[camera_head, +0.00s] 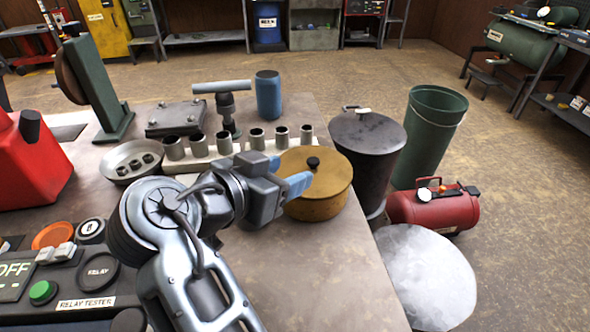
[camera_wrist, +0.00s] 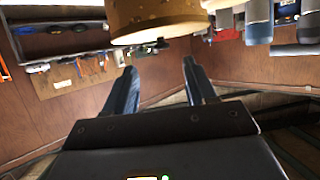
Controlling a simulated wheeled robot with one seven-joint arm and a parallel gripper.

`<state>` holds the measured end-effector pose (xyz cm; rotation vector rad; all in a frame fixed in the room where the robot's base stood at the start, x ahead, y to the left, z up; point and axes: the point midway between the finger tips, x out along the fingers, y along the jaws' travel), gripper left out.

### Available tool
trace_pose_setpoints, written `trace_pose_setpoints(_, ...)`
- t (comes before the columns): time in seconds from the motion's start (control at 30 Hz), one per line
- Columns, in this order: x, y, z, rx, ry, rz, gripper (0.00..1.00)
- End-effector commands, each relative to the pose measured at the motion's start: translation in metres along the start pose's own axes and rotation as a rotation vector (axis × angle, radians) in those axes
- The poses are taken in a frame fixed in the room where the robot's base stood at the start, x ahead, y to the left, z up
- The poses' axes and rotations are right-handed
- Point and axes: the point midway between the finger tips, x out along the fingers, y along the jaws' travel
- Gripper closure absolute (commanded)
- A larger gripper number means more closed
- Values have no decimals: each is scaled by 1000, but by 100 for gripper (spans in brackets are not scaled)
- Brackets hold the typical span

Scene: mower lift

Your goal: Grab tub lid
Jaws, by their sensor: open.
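A round tan-yellow tub (camera_head: 318,207) stands near the right edge of the workbench. Its flat lid (camera_head: 330,172) has a small black knob (camera_head: 313,162) on top and is on the tub. My gripper (camera_head: 292,173) has blue fingers, spread apart with nothing between them. It is at the left side of the tub, pointing toward it, and overlaps the tub's left edge in the head view. In the wrist view the tub (camera_wrist: 150,20) is at the top edge, beyond the open fingertips (camera_wrist: 160,68). The knob does not show there. Contact cannot be told.
Several grey sockets (camera_head: 256,138) stand in a row behind the tub, with a blue cylinder (camera_head: 268,95) farther back. A dark lidded bin (camera_head: 368,155), a green bin (camera_head: 428,135) and a red tank (camera_head: 433,210) stand off the bench's right side. The bench front (camera_head: 310,280) is clear.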

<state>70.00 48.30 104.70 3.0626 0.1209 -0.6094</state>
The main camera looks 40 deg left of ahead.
Motion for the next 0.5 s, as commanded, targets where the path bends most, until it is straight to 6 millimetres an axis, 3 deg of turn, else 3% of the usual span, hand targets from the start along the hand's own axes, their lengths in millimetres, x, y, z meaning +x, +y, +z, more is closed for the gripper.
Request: trace_pose_setpoints(0.5,62,-2,-4,-1,1,2,45)
